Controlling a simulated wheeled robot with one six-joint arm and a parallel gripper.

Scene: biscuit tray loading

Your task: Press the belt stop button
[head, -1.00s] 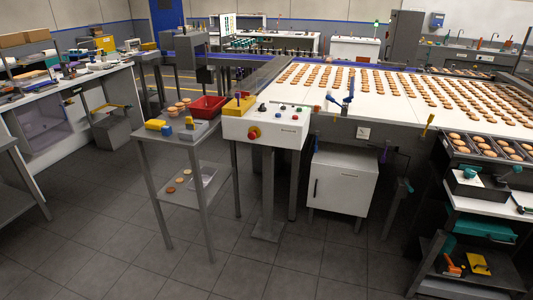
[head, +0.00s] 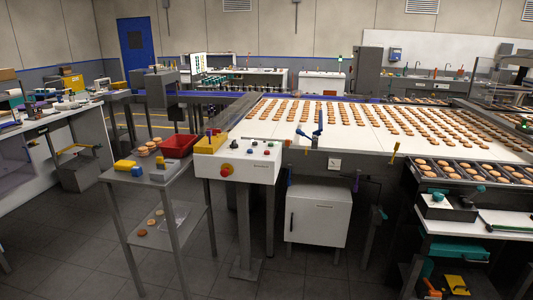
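A white control box (head: 252,170) stands on a grey post in the middle of the head view, at the near left corner of the biscuit belt. No label tells me which one is the belt stop button. The white belt (head: 340,140) carries rows of biscuits. My gripper is not in view.
A grey side table (head: 165,180) with biscuits, a yellow block and a red bin (head: 180,145) stands left of the box. A white cabinet (head: 318,212) is under the belt. A rack with biscuit trays (head: 470,182) stands at right. The grey floor in front is clear.

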